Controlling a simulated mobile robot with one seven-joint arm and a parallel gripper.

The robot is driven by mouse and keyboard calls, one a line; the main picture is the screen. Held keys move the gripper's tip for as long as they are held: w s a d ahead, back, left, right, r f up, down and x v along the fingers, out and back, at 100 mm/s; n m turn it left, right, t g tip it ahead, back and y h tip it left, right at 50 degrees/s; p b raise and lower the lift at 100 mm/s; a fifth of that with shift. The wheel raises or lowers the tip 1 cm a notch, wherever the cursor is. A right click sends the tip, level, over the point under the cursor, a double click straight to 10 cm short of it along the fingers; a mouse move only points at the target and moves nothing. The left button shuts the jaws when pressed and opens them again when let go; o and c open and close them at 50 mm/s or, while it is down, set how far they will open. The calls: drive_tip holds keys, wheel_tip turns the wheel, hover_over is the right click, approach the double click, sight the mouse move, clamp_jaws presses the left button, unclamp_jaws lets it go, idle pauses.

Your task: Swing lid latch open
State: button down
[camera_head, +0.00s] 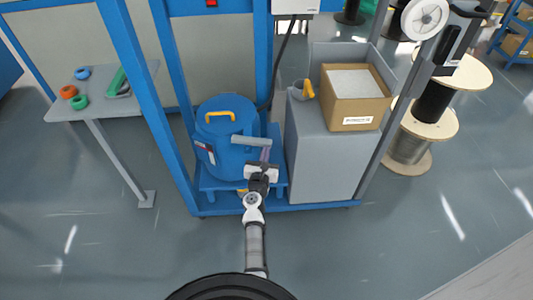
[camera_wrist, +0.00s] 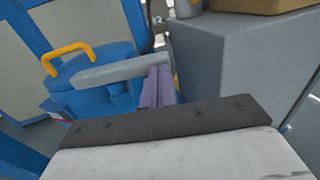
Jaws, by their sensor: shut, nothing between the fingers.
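A blue drum (camera_head: 222,145) stands on a blue platform, with a yellow handle (camera_head: 220,116) on its lid. The lid latch (camera_head: 251,141) is a grey bar reaching out to the right from the drum's lid edge. It also shows in the wrist view (camera_wrist: 120,72), left of centre. My gripper (camera_head: 265,155) has purple fingers, pressed together and empty. In the wrist view the fingertips (camera_wrist: 159,72) are by the bar's right end, partly behind it. I cannot tell whether they touch the bar.
A grey cabinet (camera_head: 318,165) with a cardboard box (camera_head: 354,118) of pale pellets and a grey scoop with a yellow handle (camera_head: 308,88) stands close on the right. A blue frame post (camera_head: 150,100) rises left of the drum. A grey table (camera_head: 95,108) is further left.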

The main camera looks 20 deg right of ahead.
drive_tip(key=shift+w, duration=0.1)
idle(0.3)
drive_tip(key=shift+w+d+r+b, duration=0.1)
drive_tip(key=shift+w+d+b, duration=0.1)
drive_tip(key=shift+w+d, duration=0.25)
drive_tip(key=shift+w+d+b, duration=0.15)
drive_tip(key=shift+w+d, duration=0.05)
drive_tip(key=shift+d, duration=0.3)
